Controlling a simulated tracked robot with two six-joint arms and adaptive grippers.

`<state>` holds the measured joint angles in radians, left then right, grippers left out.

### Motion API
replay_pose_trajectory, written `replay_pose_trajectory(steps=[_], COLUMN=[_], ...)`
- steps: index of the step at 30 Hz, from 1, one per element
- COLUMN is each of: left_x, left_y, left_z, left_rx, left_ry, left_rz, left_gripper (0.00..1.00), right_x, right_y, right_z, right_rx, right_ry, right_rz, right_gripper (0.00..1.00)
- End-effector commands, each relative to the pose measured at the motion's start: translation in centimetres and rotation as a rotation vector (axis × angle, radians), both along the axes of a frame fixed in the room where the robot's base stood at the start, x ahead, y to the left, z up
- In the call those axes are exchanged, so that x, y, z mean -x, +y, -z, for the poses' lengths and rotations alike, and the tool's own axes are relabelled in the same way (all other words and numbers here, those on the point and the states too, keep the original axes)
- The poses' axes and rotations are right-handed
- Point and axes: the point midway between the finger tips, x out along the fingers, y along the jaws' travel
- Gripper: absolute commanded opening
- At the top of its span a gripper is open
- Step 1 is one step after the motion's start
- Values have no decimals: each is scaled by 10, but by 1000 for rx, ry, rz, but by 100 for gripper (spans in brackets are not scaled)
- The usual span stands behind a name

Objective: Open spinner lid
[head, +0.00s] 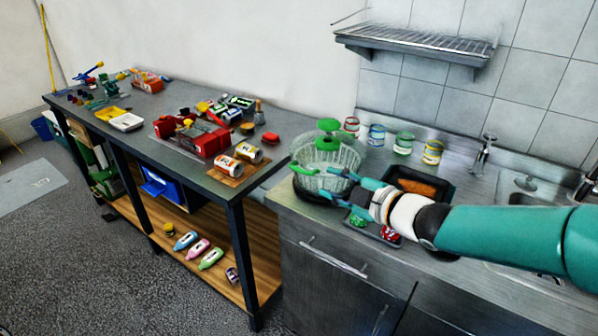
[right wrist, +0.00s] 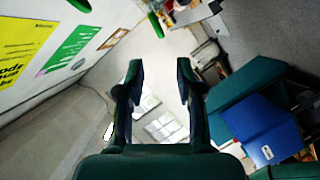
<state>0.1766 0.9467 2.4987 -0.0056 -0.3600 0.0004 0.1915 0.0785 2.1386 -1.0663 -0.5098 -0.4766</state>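The salad spinner (head: 340,158) stands on the left end of the metal counter, with a clear ribbed bowl on a dark base. A green cap and knob (head: 328,125) sit at its top, and a green handle-like piece (head: 303,168) shows at its front left. Whether the lid is fully seated cannot be told. My right gripper (head: 343,182) is at the front right of the bowl, fingers pointing left toward it. In the right wrist view my right gripper (right wrist: 160,70) has its fingers apart with nothing between them. Contact with the bowl cannot be told. My left gripper is out of view.
Several jars (head: 404,143) stand behind the spinner, and a dark tray (head: 422,182) of brown food lies to its right. A wire shelf (head: 420,42) hangs above. A cluttered workbench (head: 285,123) adjoins on the left. The sink is partly behind my right arm.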

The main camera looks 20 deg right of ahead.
Motion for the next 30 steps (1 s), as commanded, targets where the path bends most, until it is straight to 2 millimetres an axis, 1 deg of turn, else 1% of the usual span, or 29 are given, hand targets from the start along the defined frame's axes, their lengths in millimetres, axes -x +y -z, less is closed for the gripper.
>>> replay_pose_trajectory(steps=[1,9,15,21,29,30], left_x=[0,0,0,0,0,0], left_y=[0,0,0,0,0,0], left_z=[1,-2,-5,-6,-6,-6], left_rx=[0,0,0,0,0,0], left_ry=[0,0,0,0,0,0], left_rz=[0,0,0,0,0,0], left_gripper=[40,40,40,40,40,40], right_x=[-11,-64,-90,-101,-102,-102], right_y=[6,26,36,40,41,41], right_z=[4,16,22,25,26,26], right_rx=[-1,-1,0,1,0,0], right_ry=[2,2,2,0,1,1], right_rz=[-4,-2,-1,0,-1,-1], right_gripper=[36,36,36,36,36,33])
